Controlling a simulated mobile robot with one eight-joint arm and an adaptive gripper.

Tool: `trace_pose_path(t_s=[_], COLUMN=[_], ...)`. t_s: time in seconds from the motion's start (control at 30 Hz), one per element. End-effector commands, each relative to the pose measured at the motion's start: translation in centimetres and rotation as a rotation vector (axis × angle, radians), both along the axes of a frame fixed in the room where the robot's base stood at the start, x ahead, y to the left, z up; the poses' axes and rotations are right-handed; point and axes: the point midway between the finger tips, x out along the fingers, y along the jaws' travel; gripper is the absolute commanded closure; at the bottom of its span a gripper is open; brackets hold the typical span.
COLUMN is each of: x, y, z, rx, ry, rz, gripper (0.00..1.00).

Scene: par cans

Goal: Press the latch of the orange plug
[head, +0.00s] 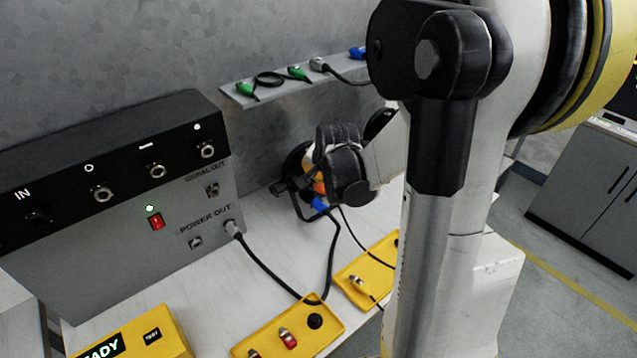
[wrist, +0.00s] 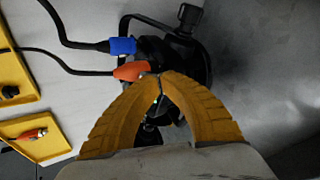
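The orange plug (wrist: 132,70) sits in the back of the black par can (wrist: 188,52) in the wrist view, its black cable running left. A blue plug (wrist: 122,46) sits just above it. My gripper (wrist: 160,77) has its yellow fingertips together at the plug's right end; whether they touch it I cannot tell. The latch is not clear to see. In the head view the par can (head: 296,170) stands on the bench, mostly behind my wrist. A bit of the orange plug (head: 318,187) shows above the blue plug (head: 320,205).
A grey power box (head: 120,240) stands at the left of the bench (head: 262,245). Yellow trays (head: 325,335) lie in front, with cables crossing between. A wall shelf (head: 290,88) holds green plugs and a cable behind the par can.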

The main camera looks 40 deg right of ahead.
Motion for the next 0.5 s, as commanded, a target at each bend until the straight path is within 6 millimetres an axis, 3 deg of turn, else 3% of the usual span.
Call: trace_pose_path(t_s=[0.5], x=[0.01], y=[0.01], z=[0.6], rx=[0.0], ry=[0.0], rz=[0.0], gripper=[1.0])
